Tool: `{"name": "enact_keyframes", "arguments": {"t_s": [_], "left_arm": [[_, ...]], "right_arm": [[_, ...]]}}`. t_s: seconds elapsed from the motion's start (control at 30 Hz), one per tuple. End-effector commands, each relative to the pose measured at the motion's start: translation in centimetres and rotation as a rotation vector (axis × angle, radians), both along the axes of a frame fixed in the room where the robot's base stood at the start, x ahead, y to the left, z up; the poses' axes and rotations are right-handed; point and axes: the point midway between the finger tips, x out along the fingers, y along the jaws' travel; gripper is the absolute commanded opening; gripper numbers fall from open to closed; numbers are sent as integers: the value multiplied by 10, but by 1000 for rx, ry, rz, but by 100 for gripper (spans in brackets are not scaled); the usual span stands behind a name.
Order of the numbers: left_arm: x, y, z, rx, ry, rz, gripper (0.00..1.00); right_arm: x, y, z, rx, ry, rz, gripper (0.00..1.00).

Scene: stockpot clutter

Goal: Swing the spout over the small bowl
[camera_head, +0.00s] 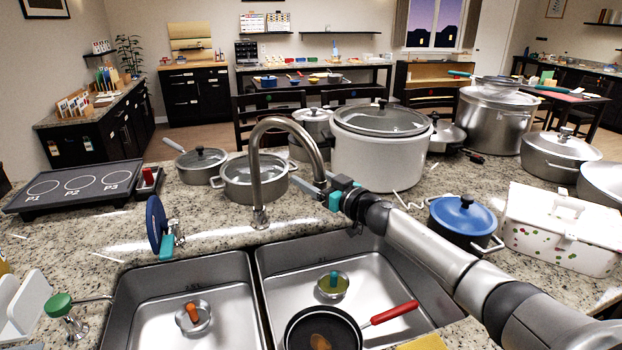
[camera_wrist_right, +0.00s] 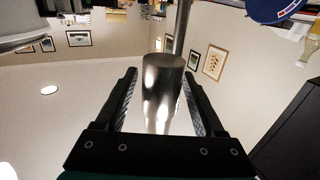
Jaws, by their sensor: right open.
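The faucet spout (camera_head: 256,165) is a tall metal arch behind the sink, its free end bending down to the right. My right gripper (camera_head: 312,186) is at that free end, its arm coming in from the right. In the right wrist view the metal spout end (camera_wrist_right: 163,90) stands between the two open fingers (camera_wrist_right: 160,100); I see no clear contact. A small bowl with a teal piece (camera_head: 333,286) sits in the right basin. Another small round metal dish with an orange piece (camera_head: 194,318) sits in the left basin. My left gripper is not in view.
A dark frying pan (camera_head: 322,330) with a red handle lies in the right basin. A blue disc (camera_head: 155,224) stands left of the spout. Pots, a white cooker (camera_head: 378,160) and a blue-lidded pot (camera_head: 463,216) crowd the counter behind and right.

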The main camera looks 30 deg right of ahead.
Motion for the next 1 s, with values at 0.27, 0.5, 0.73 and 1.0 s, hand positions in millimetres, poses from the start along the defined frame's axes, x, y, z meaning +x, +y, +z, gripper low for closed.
{"name": "enact_keyframes", "arguments": {"t_s": [0.27,0.5,0.73,1.0], "left_arm": [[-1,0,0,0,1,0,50],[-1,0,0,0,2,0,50],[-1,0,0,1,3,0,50],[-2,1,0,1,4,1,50]], "right_arm": [[1,0,0,1,0,0,69],[1,0,0,1,0,0,42],[0,0,0,1,0,0,16],[0,0,0,1,0,0,0]]}}
